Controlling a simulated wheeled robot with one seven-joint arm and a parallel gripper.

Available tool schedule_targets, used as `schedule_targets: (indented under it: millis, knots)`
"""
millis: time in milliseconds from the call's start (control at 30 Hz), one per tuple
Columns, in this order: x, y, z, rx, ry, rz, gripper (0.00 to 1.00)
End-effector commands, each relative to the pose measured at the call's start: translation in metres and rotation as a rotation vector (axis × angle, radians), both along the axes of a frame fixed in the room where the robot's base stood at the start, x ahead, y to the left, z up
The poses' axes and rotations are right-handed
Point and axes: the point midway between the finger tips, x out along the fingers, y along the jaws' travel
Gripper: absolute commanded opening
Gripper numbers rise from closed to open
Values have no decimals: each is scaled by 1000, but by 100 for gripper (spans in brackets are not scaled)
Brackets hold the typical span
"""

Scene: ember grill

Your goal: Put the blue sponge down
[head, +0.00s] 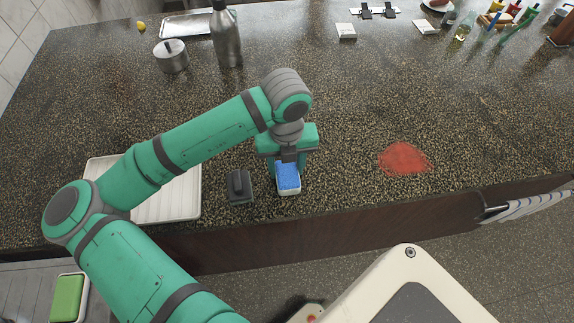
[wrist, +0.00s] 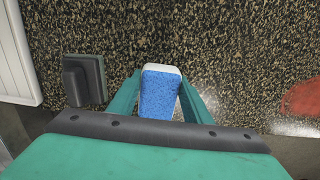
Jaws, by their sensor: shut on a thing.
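The blue sponge (head: 288,177) has a white layer and is near the counter's front edge in the head view. My gripper (head: 288,160) is shut on it, pointing down. In the wrist view the sponge (wrist: 160,92) sits between the two green fingers of my gripper (wrist: 160,100). It is at or just above the speckled counter (head: 330,120); I cannot tell whether it touches. Its upper part is partly hidden by my gripper.
A dark block with a handle (head: 239,186) stands just left of the sponge. A white tray (head: 180,200) lies farther left. A red patch (head: 404,158) is on the counter to the right. Counter between sponge and patch is clear.

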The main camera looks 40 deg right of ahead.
Motion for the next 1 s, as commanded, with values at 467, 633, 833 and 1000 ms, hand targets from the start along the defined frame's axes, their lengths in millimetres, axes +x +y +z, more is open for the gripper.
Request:
schedule_targets:
  millis: [467, 633, 833, 1000]
  knots:
    - [1, 3, -6, 0, 0, 5, 59]
    - [1, 3, -6, 0, 0, 6, 63]
    - [0, 1, -4, 1, -1, 1, 63]
    - [0, 0, 14, 0, -2, -1, 63]
